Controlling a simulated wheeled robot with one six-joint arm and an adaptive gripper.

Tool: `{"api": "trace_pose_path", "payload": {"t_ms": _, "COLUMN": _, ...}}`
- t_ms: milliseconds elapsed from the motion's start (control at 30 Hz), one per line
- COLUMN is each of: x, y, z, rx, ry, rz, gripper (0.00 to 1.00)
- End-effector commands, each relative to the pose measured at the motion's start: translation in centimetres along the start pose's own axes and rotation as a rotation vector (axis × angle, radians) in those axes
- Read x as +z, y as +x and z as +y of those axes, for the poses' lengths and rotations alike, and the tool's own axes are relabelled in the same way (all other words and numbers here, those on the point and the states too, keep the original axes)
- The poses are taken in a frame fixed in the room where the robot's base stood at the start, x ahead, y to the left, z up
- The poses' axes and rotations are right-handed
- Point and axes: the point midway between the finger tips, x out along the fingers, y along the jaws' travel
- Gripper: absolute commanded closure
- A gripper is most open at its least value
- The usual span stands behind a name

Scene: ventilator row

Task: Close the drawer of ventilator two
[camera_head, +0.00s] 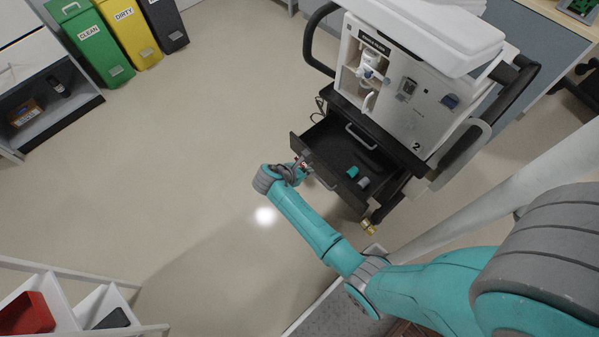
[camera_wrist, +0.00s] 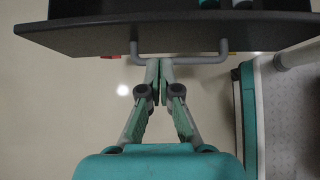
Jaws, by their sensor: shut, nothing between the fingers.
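Ventilator two (camera_head: 405,85) is a white cart-mounted machine marked "2" at the upper right of the head view. Its black drawer (camera_head: 345,188) is pulled out toward my arm, with small teal and grey items inside. In the wrist view the drawer front (camera_wrist: 180,38) spans the top, and its grey bar handle (camera_wrist: 205,60) sticks out below it. My gripper (camera_wrist: 160,66) is shut and empty, its fingertips at the left part of the handle; I cannot tell whether they touch it. In the head view my gripper (camera_head: 305,158) is at the drawer's front edge, partly hidden by my wrist.
Green, yellow and black bins (camera_head: 125,30) stand at the upper left, near a shelf unit (camera_head: 60,80). A white rack with a red bin (camera_head: 27,314) is at the lower left. The floor (camera_head: 170,170) left of the drawer is clear.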

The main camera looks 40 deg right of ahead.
Motion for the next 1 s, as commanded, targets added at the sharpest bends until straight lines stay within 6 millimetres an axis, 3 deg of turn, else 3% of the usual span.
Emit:
{"api": "trace_pose_path", "payload": {"t_ms": 233, "x": 2.3, "y": 2.1, "z": 0.0, "rx": 0.000, "ry": 0.001, "rz": 0.000, "gripper": 1.00}}
{"api": "trace_pose_path", "payload": {"t_ms": 800, "x": 2.9, "y": 2.8, "z": 0.0, "rx": 0.000, "ry": 0.000, "rz": 0.000, "gripper": 1.00}}
{"api": "trace_pose_path", "payload": {"t_ms": 1000, "x": 4.3, "y": 4.1, "z": -0.1, "rx": -0.002, "ry": 0.003, "rz": 0.000, "gripper": 1.00}}
